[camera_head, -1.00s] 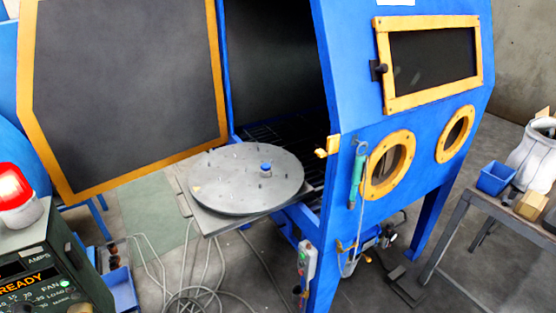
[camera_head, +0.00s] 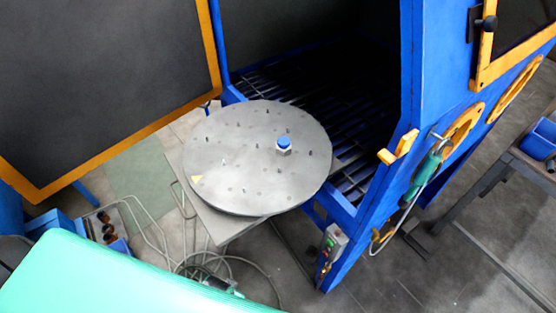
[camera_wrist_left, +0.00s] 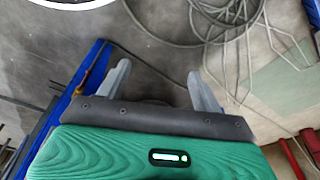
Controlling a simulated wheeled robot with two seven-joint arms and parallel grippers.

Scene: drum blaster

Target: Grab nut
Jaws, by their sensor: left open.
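The nut (camera_head: 284,145), with a blue top and a grey lower part, sits on the round grey turntable (camera_head: 235,175), right of its middle. Several small pins stand up around it. In the left wrist view my left gripper (camera_wrist_left: 165,82) is open, its two grey fingers apart with nothing between them. Below it in that view are the floor and hoses. A green part of mine fills the lower left of the head view, and the fingers do not show there. My right gripper is in neither view.
The blue blast cabinet (camera_head: 428,110) stands open behind and right of the turntable, with a dark slatted floor (camera_head: 330,110) inside. Its orange-edged door (camera_head: 100,80) is swung out at left. Hoses (camera_head: 215,265) lie on the floor. A blue bin (camera_head: 540,140) is at right.

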